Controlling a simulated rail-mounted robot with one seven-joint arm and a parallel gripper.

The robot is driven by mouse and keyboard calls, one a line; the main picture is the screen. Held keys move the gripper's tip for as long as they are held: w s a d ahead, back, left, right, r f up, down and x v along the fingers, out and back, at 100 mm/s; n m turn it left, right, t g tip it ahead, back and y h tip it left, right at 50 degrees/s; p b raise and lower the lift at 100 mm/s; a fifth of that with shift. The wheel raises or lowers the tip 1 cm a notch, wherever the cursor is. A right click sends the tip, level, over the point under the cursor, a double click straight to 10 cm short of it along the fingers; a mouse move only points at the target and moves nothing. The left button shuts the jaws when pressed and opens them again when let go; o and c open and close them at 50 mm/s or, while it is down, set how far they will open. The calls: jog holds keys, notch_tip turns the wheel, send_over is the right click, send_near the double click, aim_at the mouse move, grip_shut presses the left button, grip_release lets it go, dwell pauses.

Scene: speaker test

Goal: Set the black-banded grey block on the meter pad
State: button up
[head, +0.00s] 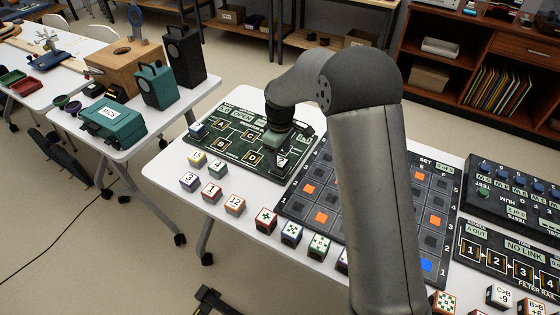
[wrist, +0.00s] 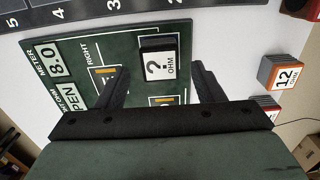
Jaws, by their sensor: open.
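A dark block (wrist: 158,57) with a pale label reading "? OHM" stands on the green meter board (wrist: 130,35) in the wrist view. Whether its sides are grey with a black band is hard to tell. My gripper (wrist: 160,72) is open, with one finger on each side of the block in the picture; contact is not visible. In the head view my gripper (head: 280,156) is low over the near right part of the green board (head: 262,180) and partly covers the block. The board bears yellow-marked pads and an "OPEN" display; I cannot tell which is the meter pad.
Several numbered blocks, including an orange 12 block (head: 235,204), stand along the table's front edge. A blue-sided block (head: 197,130) is on the board's left end. A dark grid board (head: 315,192) lies right of the green board, partly behind my arm.

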aim_at(281, 162)
notch_tip(281, 162, up, 8)
dwell(3.3)
